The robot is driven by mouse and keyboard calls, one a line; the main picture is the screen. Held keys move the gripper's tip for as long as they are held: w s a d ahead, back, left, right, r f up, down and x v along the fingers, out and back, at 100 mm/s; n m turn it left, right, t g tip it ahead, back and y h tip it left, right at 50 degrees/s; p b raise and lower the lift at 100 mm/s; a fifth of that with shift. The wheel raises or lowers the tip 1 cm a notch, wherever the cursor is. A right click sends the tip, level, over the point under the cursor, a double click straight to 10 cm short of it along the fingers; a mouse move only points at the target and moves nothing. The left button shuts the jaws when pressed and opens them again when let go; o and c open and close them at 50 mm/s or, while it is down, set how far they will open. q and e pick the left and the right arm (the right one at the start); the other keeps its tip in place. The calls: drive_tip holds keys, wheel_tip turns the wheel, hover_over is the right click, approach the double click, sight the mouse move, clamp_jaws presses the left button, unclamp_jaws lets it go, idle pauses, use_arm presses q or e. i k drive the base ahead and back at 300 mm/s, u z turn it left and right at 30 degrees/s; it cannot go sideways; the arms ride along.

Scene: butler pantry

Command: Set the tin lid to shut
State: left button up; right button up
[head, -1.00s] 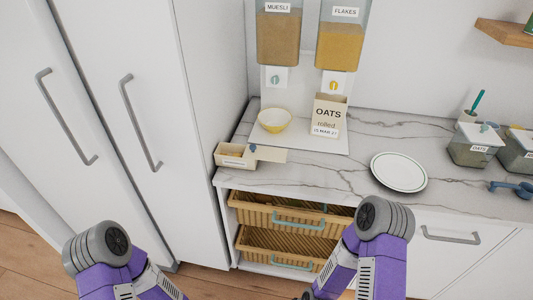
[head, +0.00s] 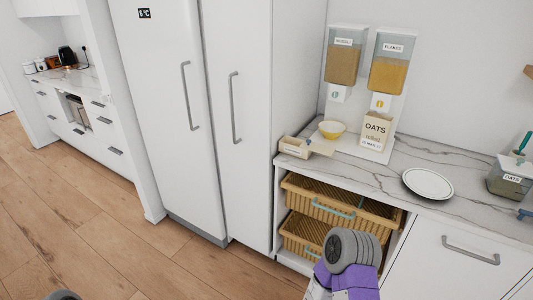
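The tin looks like a small cream box (head: 294,148) with a label on its front, at the left end of the marble counter. Its flat cream lid (head: 322,149) sticks out to the right of the box, slid off to the side, with a small dark knob on it. The box looks partly open, but its inside is too small to make out. Neither gripper's fingers show. Only a purple and grey part of my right arm shows at the bottom, and a sliver of my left arm at the bottom left edge.
A white plate (head: 427,184) lies to the right. Wicker drawers (head: 338,205) sit below the counter. Tall white cabinet doors (head: 235,120) stand left; wooden floor is clear.

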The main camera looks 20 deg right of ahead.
sight(308, 144)
drive_tip(key=z, duration=1.1)
drive_tip(key=i, duration=0.95)
drive_tip(key=z, duration=0.1)
